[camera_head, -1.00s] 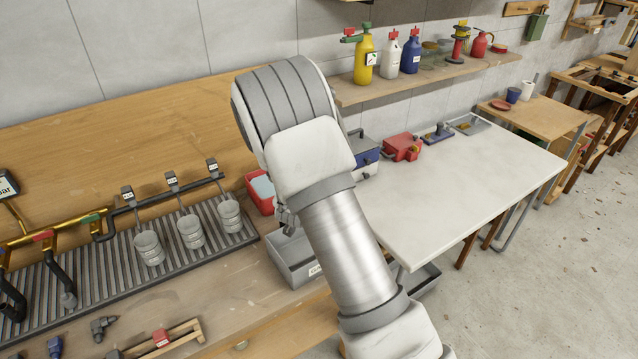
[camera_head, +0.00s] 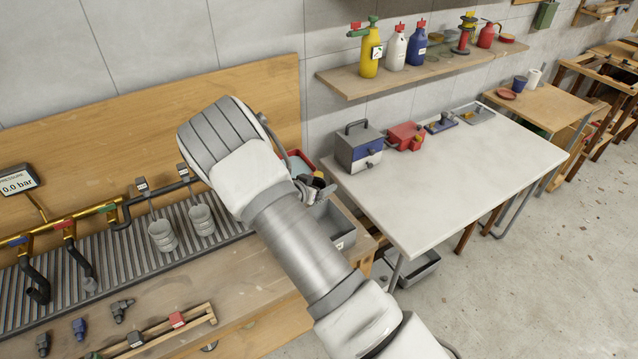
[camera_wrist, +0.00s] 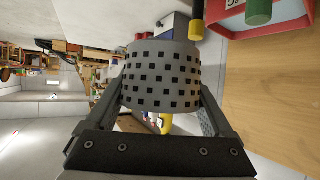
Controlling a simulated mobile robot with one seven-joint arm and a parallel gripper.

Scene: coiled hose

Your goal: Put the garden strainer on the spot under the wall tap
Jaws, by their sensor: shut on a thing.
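The garden strainer (camera_wrist: 160,72) is a grey cup with rows of dark square holes, seen in the wrist view. My gripper (camera_wrist: 162,92) is shut on it, one finger against each side. In the head view only a dark part of my gripper (camera_head: 316,188) shows past my arm, above the grey bin; I cannot make out the strainer there. A brass pipe (camera_head: 88,212) with coloured valves and black downturned spouts runs above a slatted grate at left. I cannot tell which outlet is the wall tap, and no spot under one is clear.
A red tray (camera_head: 299,158) and a grey bin (camera_head: 343,231) are close to my gripper. A white table (camera_head: 450,175) is mostly clear. Bottles stand on a shelf (camera_head: 345,88).

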